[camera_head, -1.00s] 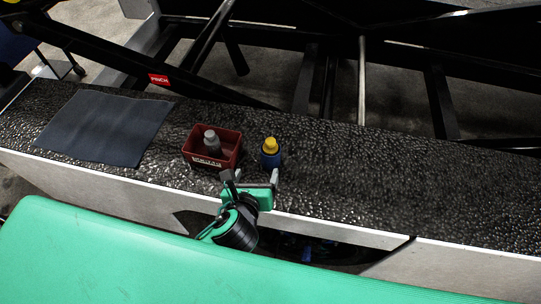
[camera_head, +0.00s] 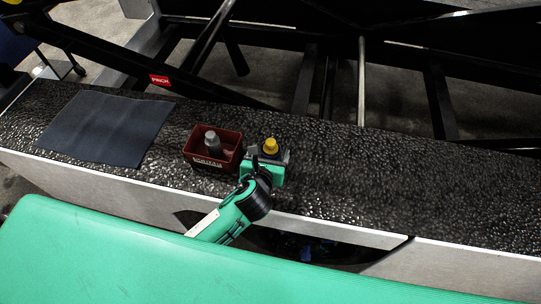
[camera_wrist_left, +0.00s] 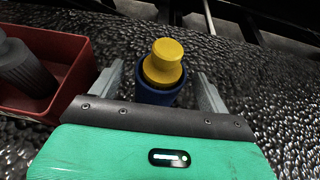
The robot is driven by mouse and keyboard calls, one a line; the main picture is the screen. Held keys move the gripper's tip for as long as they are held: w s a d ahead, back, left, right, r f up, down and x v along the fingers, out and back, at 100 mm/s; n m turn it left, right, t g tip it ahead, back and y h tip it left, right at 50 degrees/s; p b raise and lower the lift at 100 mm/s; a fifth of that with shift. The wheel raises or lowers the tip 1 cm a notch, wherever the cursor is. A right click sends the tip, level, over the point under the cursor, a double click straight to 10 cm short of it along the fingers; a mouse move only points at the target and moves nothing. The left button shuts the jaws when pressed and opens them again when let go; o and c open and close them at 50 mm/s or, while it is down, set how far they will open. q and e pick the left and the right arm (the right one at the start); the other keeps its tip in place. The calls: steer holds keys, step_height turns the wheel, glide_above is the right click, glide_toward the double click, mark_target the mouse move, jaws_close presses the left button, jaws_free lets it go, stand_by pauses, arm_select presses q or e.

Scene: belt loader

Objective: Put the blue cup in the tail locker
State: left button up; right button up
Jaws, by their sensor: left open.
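The blue cup (camera_head: 270,149), a blue cylinder with a yellow top, stands upright on the black textured deck, right of a red box. In the left wrist view the cup (camera_wrist_left: 158,94) is between the two grey fingers. My left gripper (camera_head: 271,156) is open, with a finger on either side of the cup; I cannot tell whether they touch it. The gripper hides the cup's lower part in the head view. A dark opening (camera_head: 345,254) shows below the deck's white edge, with blue items inside; I cannot tell whether this is the tail locker.
The red box (camera_head: 229,158) holds a grey-capped bottle (camera_head: 212,141) close to the left of my gripper; it also shows in the wrist view (camera_wrist_left: 75,75). A dark mat (camera_head: 105,127) lies at the left. The deck at right (camera_head: 420,190) is clear. Black beams rise behind.

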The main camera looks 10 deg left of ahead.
arm_select(q)
steer(key=shift+x, duration=1.9)
steer(key=c, duration=1.3)
